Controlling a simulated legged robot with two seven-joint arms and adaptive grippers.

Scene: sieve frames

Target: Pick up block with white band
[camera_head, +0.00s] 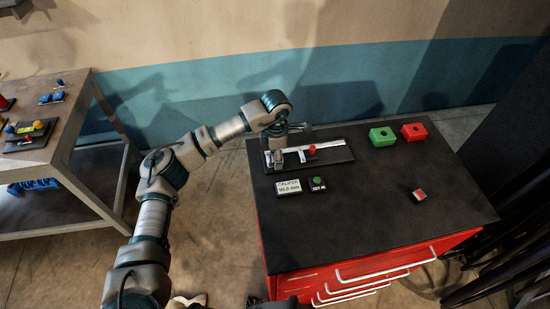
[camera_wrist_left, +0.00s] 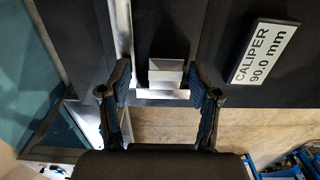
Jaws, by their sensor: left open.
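A small red block with a white band (camera_head: 419,195) lies alone on the right part of the black cabinet top. My left gripper (camera_head: 283,150) is at the left end of the top, over the caliper (camera_head: 326,149), well away from that block. In the left wrist view my left gripper (camera_wrist_left: 155,80) is open, its fingers apart on either side of a light grey piece (camera_wrist_left: 166,70) at the caliper. I cannot tell whether the fingers touch it. The banded block does not show in the left wrist view. My right gripper is not in view.
A green block (camera_head: 382,136) and a red block (camera_head: 414,131), each with a hole, stand at the back. A caliper display (camera_head: 288,187) and a green button (camera_head: 318,182) lie in front of the caliper. The black cabinet top (camera_head: 370,220) is clear around the banded block.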

